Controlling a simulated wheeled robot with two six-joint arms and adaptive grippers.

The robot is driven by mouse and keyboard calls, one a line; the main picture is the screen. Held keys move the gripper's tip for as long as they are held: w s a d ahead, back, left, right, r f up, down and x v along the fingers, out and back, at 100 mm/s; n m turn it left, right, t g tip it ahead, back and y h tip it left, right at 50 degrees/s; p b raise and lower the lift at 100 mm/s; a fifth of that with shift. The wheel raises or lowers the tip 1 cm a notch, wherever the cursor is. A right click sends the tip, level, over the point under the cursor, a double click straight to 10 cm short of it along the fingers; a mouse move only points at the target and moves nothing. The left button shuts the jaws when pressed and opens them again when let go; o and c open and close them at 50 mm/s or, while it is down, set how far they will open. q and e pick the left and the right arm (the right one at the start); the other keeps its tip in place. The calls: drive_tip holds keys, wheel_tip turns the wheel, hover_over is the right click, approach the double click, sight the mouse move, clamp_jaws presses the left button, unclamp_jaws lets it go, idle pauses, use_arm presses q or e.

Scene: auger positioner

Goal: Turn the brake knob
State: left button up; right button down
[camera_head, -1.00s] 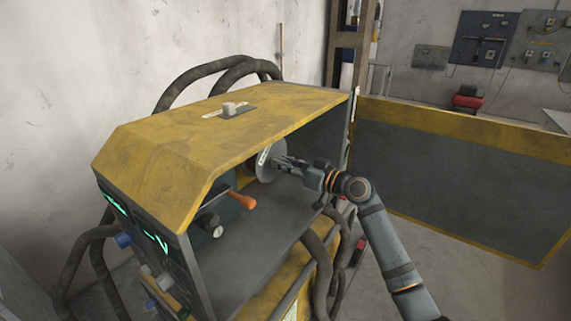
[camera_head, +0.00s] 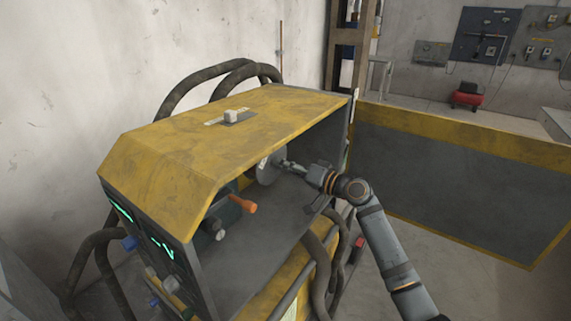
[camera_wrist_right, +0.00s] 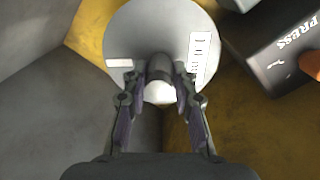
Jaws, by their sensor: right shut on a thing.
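The pale round disc (camera_head: 268,168) stands upright inside the open yellow and dark machine (camera_head: 180,165). In the right wrist view the disc (camera_wrist_right: 125,38) has white labels, and a short dark knob (camera_wrist_right: 158,69), which I take for the brake knob, sticks out at its middle. My right gripper (camera_head: 286,164) reaches into the machine from the right. In the right wrist view its two fingers (camera_wrist_right: 160,80) are shut on the knob, one on each side. A white rounded piece (camera_wrist_right: 158,93) shows between the fingers. My left gripper is not in view.
An orange lever (camera_head: 243,205) sits left of the disc, near a dark part marked PRESS (camera_wrist_right: 275,42). The machine's roof overhangs the disc. Thick hoses (camera_head: 318,260) hang at the machine's front right. A yellow-topped grey barrier (camera_head: 460,175) stands to the right.

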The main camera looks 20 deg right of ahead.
drive_tip(key=shift+r+m, duration=0.1)
drive_tip(key=shift+m, duration=0.5)
drive_tip(key=c, duration=1.1)
unclamp_jaws()
drive_tip(key=shift+o, duration=0.2)
drive_tip(key=shift+d, duration=0.1)
drive_tip(key=v, duration=1.2)
